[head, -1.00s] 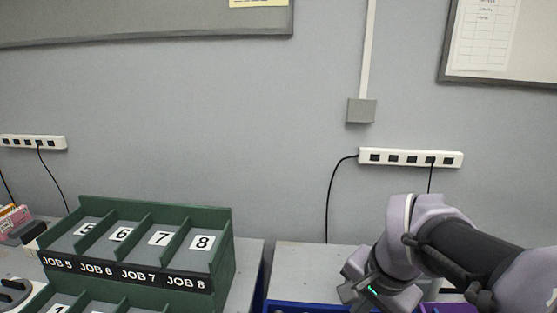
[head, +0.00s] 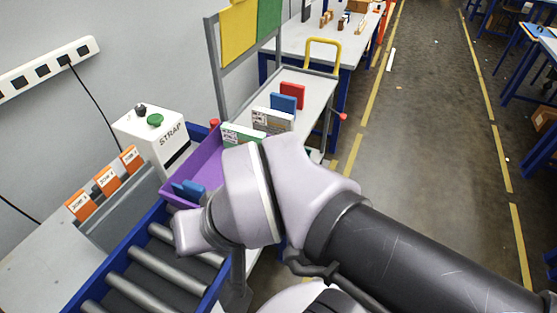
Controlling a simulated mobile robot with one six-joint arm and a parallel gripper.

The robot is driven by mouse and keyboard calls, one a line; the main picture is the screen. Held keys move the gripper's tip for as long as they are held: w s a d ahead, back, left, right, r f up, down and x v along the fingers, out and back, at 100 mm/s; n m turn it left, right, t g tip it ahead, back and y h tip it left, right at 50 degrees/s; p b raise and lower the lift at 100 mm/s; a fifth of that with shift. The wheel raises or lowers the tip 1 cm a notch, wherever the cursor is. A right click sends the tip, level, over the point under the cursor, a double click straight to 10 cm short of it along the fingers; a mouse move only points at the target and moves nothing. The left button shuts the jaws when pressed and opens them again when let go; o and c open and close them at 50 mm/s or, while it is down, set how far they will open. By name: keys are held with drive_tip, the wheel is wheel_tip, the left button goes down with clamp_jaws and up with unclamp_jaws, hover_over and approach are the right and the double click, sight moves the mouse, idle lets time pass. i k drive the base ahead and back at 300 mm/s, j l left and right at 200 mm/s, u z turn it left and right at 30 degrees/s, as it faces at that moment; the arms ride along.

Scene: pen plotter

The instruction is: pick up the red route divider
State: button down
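The red divider (head: 292,95) stands upright on the grey cart top (head: 318,92), at the far end of a row of dividers. A blue divider (head: 283,104) stands just in front of it, then a white one (head: 272,121) and a green-edged one (head: 242,134). My gripper (head: 190,232) is at the lower left, over the roller conveyor and nearer than the cart, well apart from the red divider. Its fingers cannot be made out, so its opening is unclear. My arm covers the near part of the cart.
A purple bin (head: 196,170) with blue pieces sits by the roller conveyor (head: 150,265). Orange zone cards (head: 107,179) stand at left. A sign frame (head: 215,70) rises beside the cart. Floor at right is open.

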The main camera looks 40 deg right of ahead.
sight(297, 91)
drive_tip(key=z, duration=1.4)
drive_tip(key=i+l+u, duration=0.2)
drive_tip(key=i+l, duration=0.15)
drive_tip(key=i+l+u, duration=0.2)
drive_tip(key=i+l, duration=0.2)
drive_tip(key=i, duration=0.15)
drive_tip(key=i+l+u, duration=0.2)
drive_tip(key=i+l, duration=0.2)
drive_tip(key=i+l+u, duration=0.2)
drive_tip(key=i+l, duration=0.15)
drive_tip(key=l, duration=0.2)
drive_tip(key=i+l+u, duration=0.2)
drive_tip(key=i+l, duration=0.15)
drive_tip(key=l, duration=0.25)
